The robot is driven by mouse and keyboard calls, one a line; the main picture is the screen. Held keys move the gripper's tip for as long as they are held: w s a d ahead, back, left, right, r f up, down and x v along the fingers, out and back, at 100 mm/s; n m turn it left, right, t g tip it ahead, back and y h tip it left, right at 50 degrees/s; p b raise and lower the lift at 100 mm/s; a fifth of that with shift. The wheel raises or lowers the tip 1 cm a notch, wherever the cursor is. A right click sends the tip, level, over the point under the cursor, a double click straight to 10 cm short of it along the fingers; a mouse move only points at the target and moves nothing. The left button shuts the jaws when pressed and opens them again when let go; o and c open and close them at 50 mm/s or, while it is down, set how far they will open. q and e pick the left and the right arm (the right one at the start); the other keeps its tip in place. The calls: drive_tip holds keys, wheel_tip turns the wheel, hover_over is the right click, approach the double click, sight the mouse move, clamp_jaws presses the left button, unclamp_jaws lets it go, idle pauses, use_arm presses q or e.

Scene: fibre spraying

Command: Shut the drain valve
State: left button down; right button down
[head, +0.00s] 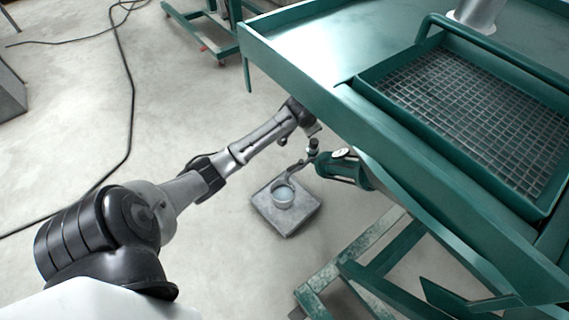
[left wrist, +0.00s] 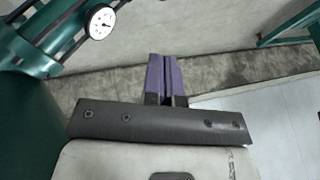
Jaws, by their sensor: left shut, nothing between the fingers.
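The drain valve (head: 313,149) appears to be the small dark fitting at the left end of a green cylindrical body (head: 340,170), under the green table's edge. A thin grey part (head: 296,168) slants down from it towards a round cup (head: 284,195). I cannot tell how the valve is set. My left arm reaches in from the left, and its hand is just above the fitting. The fingertips are hard to make out there. In the left wrist view my left gripper (left wrist: 164,60) has its purple fingers shut together and empty. The valve is not clearly visible there.
The cup stands on a grey square slab (head: 299,222) on the floor. A white dial gauge (left wrist: 102,22) sits on the green body. The green table (head: 300,85) with a mesh tray (head: 470,90) overhangs at right. A black cable (head: 131,100) crosses the floor.

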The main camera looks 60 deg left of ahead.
use_arm(q)
drive_tip(key=s+a+f+n+g+h, duration=0.3)
drive_tip(key=a+f, duration=0.4)
drive_tip(key=a, duration=0.6)
drive_tip(key=s+a+f+m+t+h, duration=0.1)
drive_tip(key=s+f+t+h, duration=0.3)
drive_tip(key=s+f, duration=0.4)
wheel_tip(320, 180, down, 3)
drive_tip(key=shift+a+r+m+h, duration=0.15)
drive_tip(key=shift+a+m+h, duration=0.1)
drive_tip(key=shift+m+h, duration=0.55)
